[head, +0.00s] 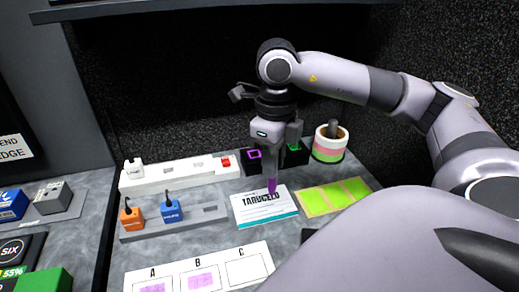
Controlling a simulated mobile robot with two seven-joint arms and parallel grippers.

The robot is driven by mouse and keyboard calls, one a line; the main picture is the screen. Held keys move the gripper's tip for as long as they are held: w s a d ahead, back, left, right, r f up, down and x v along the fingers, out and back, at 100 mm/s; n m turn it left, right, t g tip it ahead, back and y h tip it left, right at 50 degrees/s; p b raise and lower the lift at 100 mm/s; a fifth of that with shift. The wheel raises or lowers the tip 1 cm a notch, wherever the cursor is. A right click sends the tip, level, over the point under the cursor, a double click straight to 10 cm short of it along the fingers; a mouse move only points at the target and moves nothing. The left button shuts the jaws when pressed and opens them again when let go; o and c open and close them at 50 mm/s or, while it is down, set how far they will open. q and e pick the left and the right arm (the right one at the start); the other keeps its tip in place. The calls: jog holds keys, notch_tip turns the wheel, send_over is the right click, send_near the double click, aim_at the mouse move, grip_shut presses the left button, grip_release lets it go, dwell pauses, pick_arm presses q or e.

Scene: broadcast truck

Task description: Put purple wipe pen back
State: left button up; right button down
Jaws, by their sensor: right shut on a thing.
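My right gripper (274,148) points down and is shut on the purple wipe pen (271,178). The pen is upright, its lower end in front of the white card with teal stripes (264,210). I cannot tell whether the tip touches the card. Just behind the gripper is a dark holder with a purple-outlined square (254,155); part of it is hidden by the gripper. A green-marked dark holder (297,148) stands to its right. My left gripper is not in view.
A white power strip (180,177) and a grey strip with orange and blue plugs (207,214) lie to the left. A striped cup (329,147) stands at the back right, behind green sticky notes (334,195). A white A-B-C sheet (222,258) lies in front.

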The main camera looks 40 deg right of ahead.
jog(key=w+d+p, duration=0.3)
jog(key=w+d, duration=0.7)
jog(key=w, duration=0.6)
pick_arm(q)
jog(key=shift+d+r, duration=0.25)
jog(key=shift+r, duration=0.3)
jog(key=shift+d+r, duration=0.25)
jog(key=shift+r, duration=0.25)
pick_arm(e)
jog(key=shift+s+d+f, duration=0.1)
jog(key=shift+f, duration=1.7)
jog(key=shift+s+f, duration=0.1)
jog(key=shift+f, duration=1.65)
jog(key=shift+f, duration=0.1)
jog(key=c, duration=1)
grip_release()
jog(key=shift+c, duration=0.2)
